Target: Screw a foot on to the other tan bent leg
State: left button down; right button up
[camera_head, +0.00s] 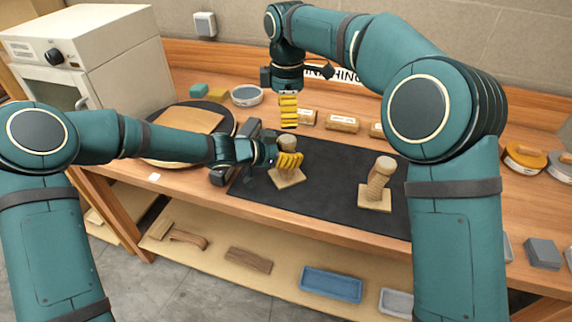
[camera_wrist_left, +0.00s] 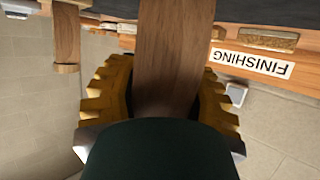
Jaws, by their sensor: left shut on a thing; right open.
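One bent wooden leg (camera_head: 287,178) stands at the left of the dark mat on a square tan base, with a round piece (camera_head: 287,143) at its top. My left gripper (camera_head: 288,161) is shut around this leg from the left. In the left wrist view its brown wood (camera_wrist_left: 172,55) lies between the yellow fingers. A second tan bent leg (camera_head: 377,186) stands upright on a square base at the right of the mat, with a round cap (camera_head: 385,165) on top. My right gripper (camera_head: 288,111) is open and empty, pointing down above and behind the held leg.
The dark mat (camera_head: 330,180) is clear between the two legs. Small labelled boxes (camera_head: 342,122) line the back. A round board (camera_head: 157,156) and a white oven (camera_head: 85,55) stand left; tape rolls (camera_head: 525,158) lie right. A lower shelf (camera_head: 215,255) holds wood pieces and a blue tray (camera_head: 331,285).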

aim_at(287, 139)
jog(key=shift+f, duration=0.1)
jog(key=shift+f, duration=4)
grip_shut()
jog(key=shift+c, duration=0.2)
grip_release()
jog(key=shift+r, duration=2.3)
